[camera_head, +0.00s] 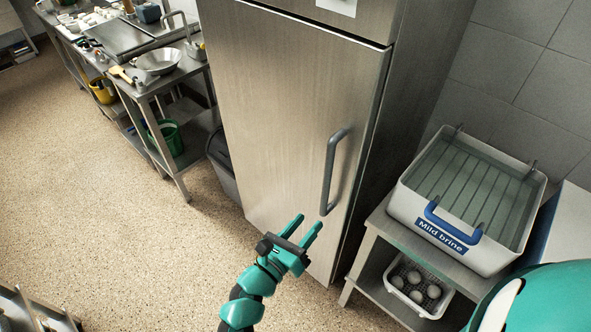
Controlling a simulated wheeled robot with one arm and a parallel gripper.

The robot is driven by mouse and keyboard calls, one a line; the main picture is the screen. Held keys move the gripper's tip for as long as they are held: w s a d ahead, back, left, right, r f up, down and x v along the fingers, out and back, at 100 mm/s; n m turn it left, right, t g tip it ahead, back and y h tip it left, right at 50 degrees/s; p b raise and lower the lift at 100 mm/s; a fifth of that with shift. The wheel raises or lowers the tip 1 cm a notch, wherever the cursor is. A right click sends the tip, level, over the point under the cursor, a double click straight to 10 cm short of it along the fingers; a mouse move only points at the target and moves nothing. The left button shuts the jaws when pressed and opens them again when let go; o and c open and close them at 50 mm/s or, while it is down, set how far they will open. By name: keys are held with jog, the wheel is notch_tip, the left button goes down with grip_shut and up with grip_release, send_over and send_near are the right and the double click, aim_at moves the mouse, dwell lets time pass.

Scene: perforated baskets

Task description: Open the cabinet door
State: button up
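The cabinet is tall and steel, with a closed brushed-metal door (270,110) filling the middle of the view. A grey vertical bar handle (331,170) stands out near the door's right edge. My gripper (307,225) is teal, with its two fingers spread apart and nothing between them. In the picture it is just below and left of the handle's lower end, and it appears apart from the handle. How far it is from the door in depth is hard to tell.
A white tub labelled "Mild brine" (408,204) sits on a steel stand right of the cabinet, above a small perforated basket (397,290) of eggs. Steel worktables (187,72) with pans stand at left. A dark bin (222,170) is beside the cabinet. The speckled floor (100,210) at left is clear.

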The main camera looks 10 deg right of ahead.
aim_at(326, 178)
jog(key=w+d+m+p, duration=0.1)
jog(key=w+d+p, duration=0.1)
jog(key=w, duration=0.2)
jog(key=w+d+m+y+p, duration=0.1)
jog(key=w+d+p, duration=0.2)
jog(key=w, duration=0.2)
jog(key=w+d+t+p, duration=0.1)
jog(key=w+d+p, duration=0.1)
jog(key=w, duration=0.3)
jog(key=shift+d+f+m+y+p, duration=0.3)
jog(key=shift+d+m, duration=0.1)
jog(key=shift+d, duration=0.35)
jog(key=shift+w+d+f, duration=0.15)
jog(key=shift+w+d, duration=0.2)
jog(key=shift+w, duration=0.1)
grip_shut()
